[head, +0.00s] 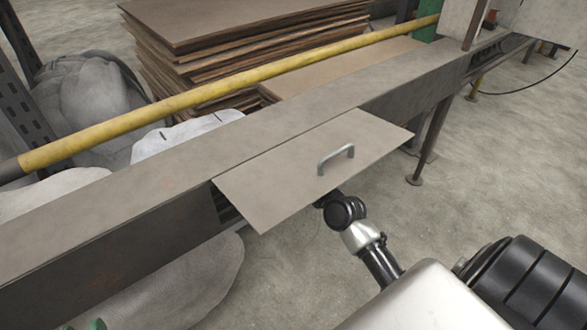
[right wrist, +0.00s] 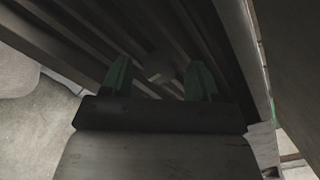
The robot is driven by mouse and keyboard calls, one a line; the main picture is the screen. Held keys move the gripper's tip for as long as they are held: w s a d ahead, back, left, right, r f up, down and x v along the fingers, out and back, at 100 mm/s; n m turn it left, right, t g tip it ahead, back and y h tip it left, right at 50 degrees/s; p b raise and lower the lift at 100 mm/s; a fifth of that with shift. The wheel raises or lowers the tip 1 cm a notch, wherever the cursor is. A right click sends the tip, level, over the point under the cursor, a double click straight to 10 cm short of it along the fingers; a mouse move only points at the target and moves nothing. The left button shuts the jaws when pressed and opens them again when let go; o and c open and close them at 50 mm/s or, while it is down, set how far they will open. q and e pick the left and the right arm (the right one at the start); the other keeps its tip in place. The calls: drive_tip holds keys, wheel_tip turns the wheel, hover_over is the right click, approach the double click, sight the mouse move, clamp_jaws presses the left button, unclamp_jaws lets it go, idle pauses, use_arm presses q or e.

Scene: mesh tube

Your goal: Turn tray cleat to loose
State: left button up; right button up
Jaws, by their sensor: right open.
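My right gripper (right wrist: 159,82) is open in the right wrist view, with its two green fingers apart. A small rounded grey piece (right wrist: 158,69) shows between and beyond the fingertips; it may be the cleat, but the view is too dark to tell its turn or any contact. In the head view my right arm reaches under a flat grey panel (head: 270,190) with a bent metal handle (head: 336,158), and the panel hides the gripper. A small green bit at the bottom left edge may be my left gripper (head: 96,325); its state does not show.
The panel juts out from a long grey beam (head: 110,205). Dark parallel ribs (right wrist: 75,45) run close around the right gripper, with a pale upright edge (right wrist: 243,45) on the right. A yellow pipe (head: 230,90) and stacked boards (head: 215,45) lie behind. Open floor is at right.

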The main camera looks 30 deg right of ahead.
drive_tip(key=shift+w, duration=0.4)
drive_tip(key=shift+c, duration=0.2)
